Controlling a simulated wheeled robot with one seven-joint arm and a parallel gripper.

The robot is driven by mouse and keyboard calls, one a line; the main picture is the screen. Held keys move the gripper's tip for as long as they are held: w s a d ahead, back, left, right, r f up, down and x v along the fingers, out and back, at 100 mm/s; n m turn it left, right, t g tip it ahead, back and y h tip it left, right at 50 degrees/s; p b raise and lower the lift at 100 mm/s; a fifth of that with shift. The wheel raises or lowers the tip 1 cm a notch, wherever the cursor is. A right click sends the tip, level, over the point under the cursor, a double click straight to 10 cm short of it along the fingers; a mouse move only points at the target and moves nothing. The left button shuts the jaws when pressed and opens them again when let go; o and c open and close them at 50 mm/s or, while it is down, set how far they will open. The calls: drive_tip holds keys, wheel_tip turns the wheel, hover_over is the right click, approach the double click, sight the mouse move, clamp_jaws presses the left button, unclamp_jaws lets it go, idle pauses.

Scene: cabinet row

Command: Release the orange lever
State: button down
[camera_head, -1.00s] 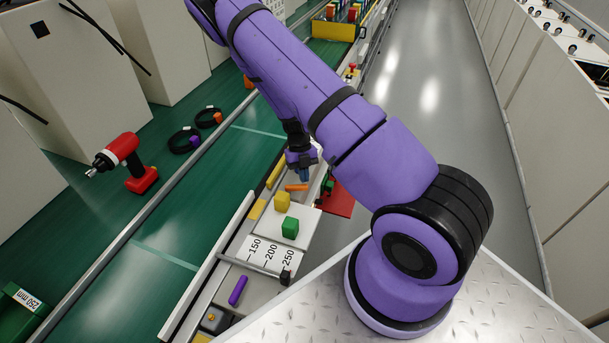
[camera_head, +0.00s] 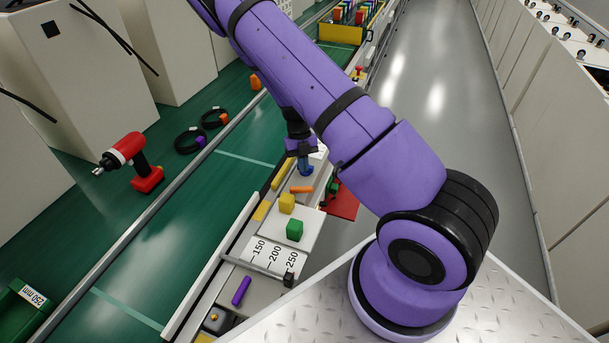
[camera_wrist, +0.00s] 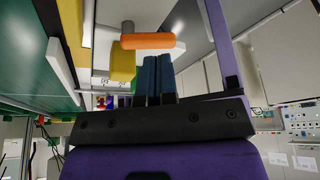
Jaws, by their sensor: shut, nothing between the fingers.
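The orange lever (camera_head: 301,189) is a short rounded bar on the pale panel by the green bench, just beyond a yellow block. In the wrist view the orange lever (camera_wrist: 148,41) lies crosswise on a grey post, just past the fingertips. My gripper (camera_head: 305,172) hangs over the panel slightly behind the lever, its blue fingers pointing down. In the wrist view the fingers of my gripper (camera_wrist: 155,62) are together with nothing between them. A small gap seems to show between fingertips and lever; contact cannot be told for sure.
A yellow block (camera_head: 286,203) and a green block (camera_head: 294,230) stand near the lever. A purple bar (camera_head: 241,290) lies closer, past the numbered scale (camera_head: 272,254). A red drill (camera_head: 130,162) and black rings lie on the green bench. The aisle (camera_head: 430,90) is clear.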

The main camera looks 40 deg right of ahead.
drive_tip(key=v, duration=0.6)
drive_tip(key=shift+r, duration=0.1)
idle(0.4)
